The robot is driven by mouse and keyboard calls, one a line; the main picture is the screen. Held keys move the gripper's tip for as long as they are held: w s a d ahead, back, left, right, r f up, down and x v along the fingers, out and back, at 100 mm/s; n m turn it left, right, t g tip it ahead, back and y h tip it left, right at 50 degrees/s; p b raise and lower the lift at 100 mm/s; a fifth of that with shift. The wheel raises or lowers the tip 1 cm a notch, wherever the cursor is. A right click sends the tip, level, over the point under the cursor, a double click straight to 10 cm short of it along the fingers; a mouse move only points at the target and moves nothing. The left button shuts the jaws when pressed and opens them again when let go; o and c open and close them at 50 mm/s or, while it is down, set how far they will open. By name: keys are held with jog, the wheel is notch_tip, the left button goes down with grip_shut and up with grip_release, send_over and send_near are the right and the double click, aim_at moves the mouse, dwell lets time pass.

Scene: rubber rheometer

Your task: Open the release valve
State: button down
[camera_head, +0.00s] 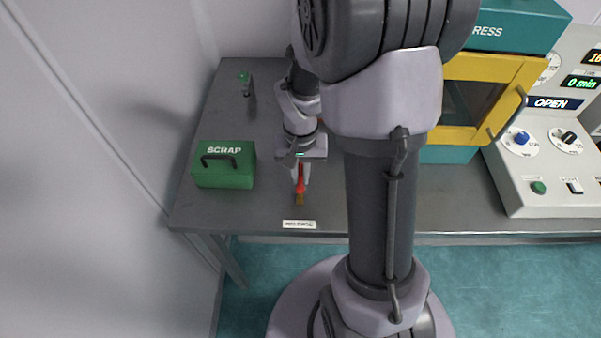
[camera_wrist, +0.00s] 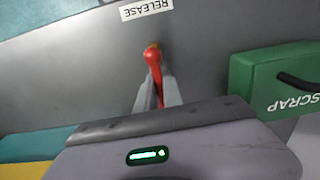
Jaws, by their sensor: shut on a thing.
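The release valve shows as a red lever handle (camera_head: 300,184) with a brass-coloured end (camera_head: 299,199) near the table's front edge. The red lever also shows in the wrist view (camera_wrist: 153,64), pointing away from the gripper body. My gripper (camera_head: 301,172) is over the lever with its jaws shut on it. In the wrist view the grey fingers (camera_wrist: 157,90) stand on both sides of the red lever. The valve's lower part is mostly hidden by the gripper. A white RELEASE label (camera_head: 299,224) is on the table's front edge, close to the brass end.
A green SCRAP box (camera_head: 224,176) with a dark handle stands left of the gripper. The teal and yellow press (camera_head: 478,95) stands at the right, beside a control panel (camera_head: 540,180) whose display reads OPEN. My own arm hides the middle of the table.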

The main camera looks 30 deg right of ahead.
aim_at(301, 173)
jog(key=c, duration=1.5)
grip_release()
notch_tip(301, 173, up, 18)
jog(key=p, duration=0.7)
jog(key=shift+f, duration=0.25)
